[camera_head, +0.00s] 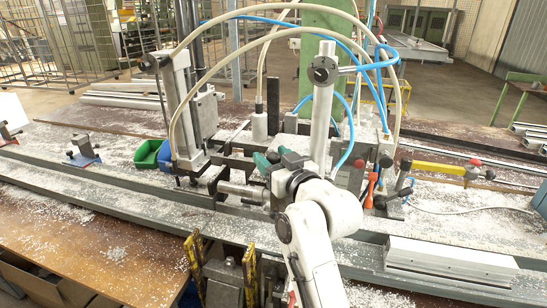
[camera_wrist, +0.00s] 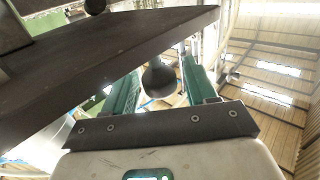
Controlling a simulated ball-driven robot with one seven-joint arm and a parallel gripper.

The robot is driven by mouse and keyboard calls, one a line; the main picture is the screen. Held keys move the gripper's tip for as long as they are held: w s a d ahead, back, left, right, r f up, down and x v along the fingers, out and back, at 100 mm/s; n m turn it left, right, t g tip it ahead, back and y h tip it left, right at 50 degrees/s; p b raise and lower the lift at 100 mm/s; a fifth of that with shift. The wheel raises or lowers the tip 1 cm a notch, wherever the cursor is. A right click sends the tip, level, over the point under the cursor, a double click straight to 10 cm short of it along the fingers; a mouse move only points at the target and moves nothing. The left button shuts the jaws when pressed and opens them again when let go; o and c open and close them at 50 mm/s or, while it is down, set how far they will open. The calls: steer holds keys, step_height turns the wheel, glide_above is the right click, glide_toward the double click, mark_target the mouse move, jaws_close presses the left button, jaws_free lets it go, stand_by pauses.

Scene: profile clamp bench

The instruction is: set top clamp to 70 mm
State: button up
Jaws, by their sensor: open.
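My gripper (camera_head: 268,160) is open at the middle of the clamp bench, its green fingers pointing left and away from my arm. In the wrist view the two green fingers (camera_wrist: 162,85) stand apart, with a dark round knob (camera_wrist: 160,77) showing between them. I cannot tell whether the knob lies between the pads or beyond them. A dark flat plate (camera_wrist: 110,55) crosses in front of the left finger. In the head view, clamp columns rise left (camera_head: 178,105) and right (camera_head: 322,110) of my gripper. I cannot tell which part is the top clamp, and no millimetre scale is readable.
Hoses (camera_head: 345,48) arch over the fixture. Metal profiles (camera_head: 450,262) lie at lower right. White chips cover the long rails; green and blue bins (camera_head: 146,153) sit left.

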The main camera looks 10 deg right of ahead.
steer(key=shift+c, duration=0.5)
jaws_close()
steer(key=shift+r, duration=0.15)
